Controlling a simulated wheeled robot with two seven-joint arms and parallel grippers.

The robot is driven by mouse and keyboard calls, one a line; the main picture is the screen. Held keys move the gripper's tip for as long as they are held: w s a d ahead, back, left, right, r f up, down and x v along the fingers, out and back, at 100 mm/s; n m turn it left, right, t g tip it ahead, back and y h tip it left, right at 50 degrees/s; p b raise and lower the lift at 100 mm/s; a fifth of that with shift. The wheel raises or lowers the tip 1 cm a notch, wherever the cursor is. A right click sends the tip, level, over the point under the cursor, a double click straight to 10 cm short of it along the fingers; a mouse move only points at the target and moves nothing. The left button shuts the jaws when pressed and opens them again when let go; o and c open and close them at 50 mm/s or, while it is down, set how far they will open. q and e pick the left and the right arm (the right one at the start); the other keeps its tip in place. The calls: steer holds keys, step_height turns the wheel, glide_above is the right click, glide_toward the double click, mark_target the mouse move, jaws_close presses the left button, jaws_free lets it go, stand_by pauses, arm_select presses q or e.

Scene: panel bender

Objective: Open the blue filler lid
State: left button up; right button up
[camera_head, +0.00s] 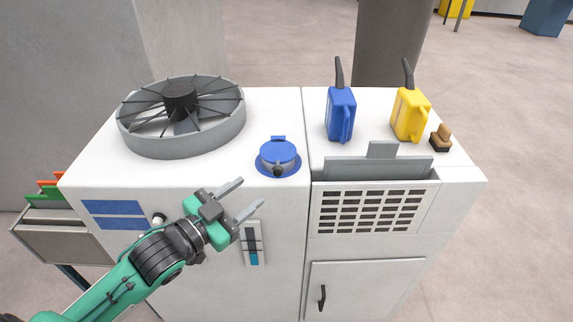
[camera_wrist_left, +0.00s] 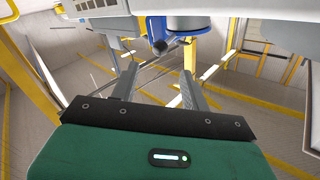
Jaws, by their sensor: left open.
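The blue filler lid (camera_head: 278,152) sits shut on its round blue flange on the white machine top, with a dark knob at its front and a hinge tab at its back. In the left wrist view, part of the blue filler lid (camera_wrist_left: 178,40) and its dark knob show at the top, beyond the fingers. My left gripper (camera_head: 251,192) is open and empty, in front of and to the left of the lid, apart from it. It also shows in the left wrist view (camera_wrist_left: 158,72), with both fingers spread. My right gripper is in neither view.
A round grey fan (camera_head: 180,115) stands left of the lid. A blue can (camera_head: 341,112), a yellow can (camera_head: 410,112) and a brown brush-like thing (camera_head: 441,138) stand to the right. A level gauge (camera_head: 252,243) is on the front face. A grey vent (camera_head: 368,208) is at right.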

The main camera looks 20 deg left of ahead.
mark_target(282, 168)
arm_select(q)
steer(key=p+x, duration=0.3)
steer(key=x, duration=0.8)
steer(key=shift+w+r, duration=0.1)
steer(key=shift+w, duration=0.05)
steer(key=shift+w+d, duration=0.25)
steer(key=shift+w, duration=0.2)
jaws_close()
